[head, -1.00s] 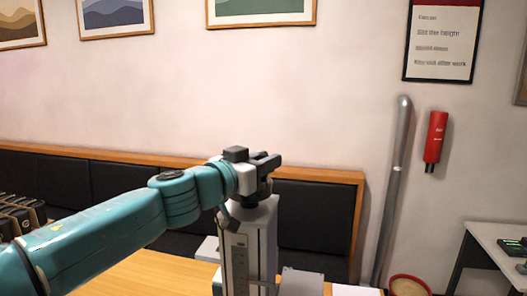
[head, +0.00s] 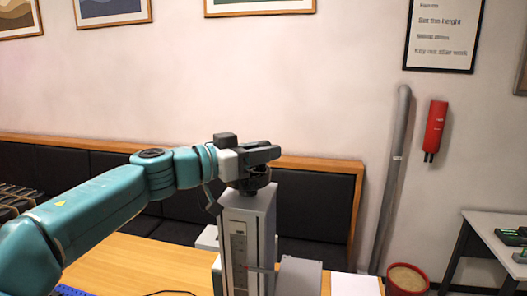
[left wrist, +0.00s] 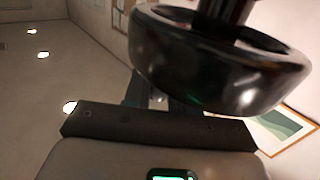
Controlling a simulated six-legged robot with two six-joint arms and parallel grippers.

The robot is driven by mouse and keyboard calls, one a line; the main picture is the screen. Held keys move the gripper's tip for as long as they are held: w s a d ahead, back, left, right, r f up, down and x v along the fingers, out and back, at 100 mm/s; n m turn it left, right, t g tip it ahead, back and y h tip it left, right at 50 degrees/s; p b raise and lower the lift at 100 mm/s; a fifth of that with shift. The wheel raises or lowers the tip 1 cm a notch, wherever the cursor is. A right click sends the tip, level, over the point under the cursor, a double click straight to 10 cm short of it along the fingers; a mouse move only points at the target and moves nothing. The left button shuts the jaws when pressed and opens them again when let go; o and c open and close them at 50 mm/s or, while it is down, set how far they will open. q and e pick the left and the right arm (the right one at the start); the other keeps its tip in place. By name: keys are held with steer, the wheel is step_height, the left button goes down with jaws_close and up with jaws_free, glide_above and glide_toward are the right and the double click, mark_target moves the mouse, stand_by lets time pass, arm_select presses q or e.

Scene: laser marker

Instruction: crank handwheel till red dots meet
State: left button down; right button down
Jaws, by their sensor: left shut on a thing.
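The laser marker's grey-white column (head: 246,235) stands on the wooden table, with a scale on its front. The dark handwheel (head: 257,182) sits on top of the column, partly hidden by my gripper. In the left wrist view the handwheel (left wrist: 215,75) is a glossy black ring, large and close. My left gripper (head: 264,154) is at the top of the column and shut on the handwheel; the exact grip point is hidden. A grey box-shaped part (head: 298,277) is at the column's right side. A faint reddish mark shows beside the column; I cannot make out two red dots.
A white sheet (head: 355,284) lies right of the column on the wooden table (head: 130,262). A black cable (head: 170,292) lies at the front. A dark padded bench (head: 315,212) runs behind. A round bin (head: 407,279) and a side table (head: 492,232) are at the right.

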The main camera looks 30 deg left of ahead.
arm_select(q)
steer(key=shift+r, duration=0.1)
steer(key=c, duration=1.1)
jaws_free()
steer(key=shift+s, duration=0.1)
steer(key=shift+o, duration=0.2)
steer(key=shift+s+a, duration=0.15)
arm_select(e)
steer(key=shift+s+r, duration=0.1)
arm_select(q)
steer(key=shift+s+a, duration=0.15)
steer(key=shift+s, duration=0.05)
arm_select(e)
steer(key=shift+f, duration=0.25)
step_height(320, 180, down, 3)
steer(key=b, duration=0.3)
steer(key=shift+r, duration=0.15)
arm_select(q)
steer(key=v, duration=1.5)
steer(key=shift+s, duration=0.35)
steer(key=shift+a, duration=0.1)
